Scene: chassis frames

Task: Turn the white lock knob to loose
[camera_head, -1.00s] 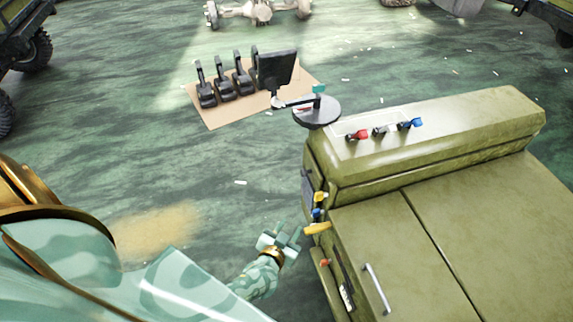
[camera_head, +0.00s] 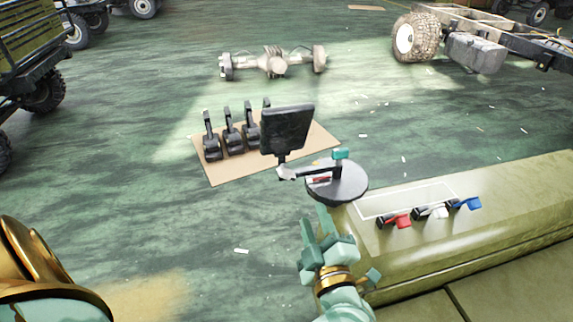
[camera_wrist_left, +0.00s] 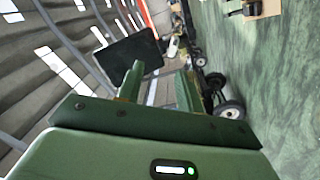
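The white lock knob (camera_head: 434,212) sits on the sloped top of the olive cabinet (camera_head: 500,232), between a red knob (camera_head: 395,221) and a blue knob (camera_head: 466,204). Whether it is tight or loose I cannot tell. The knobs do not show clearly in that view.
A round dark stand (camera_head: 340,190) with a black screen (camera_head: 287,130) is just beyond the cabinet's left corner. Several black pedal-like levers stand on a tan board (camera_head: 225,171). An axle (camera_head: 272,63) and a truck chassis (camera_head: 475,45) lie farther back.

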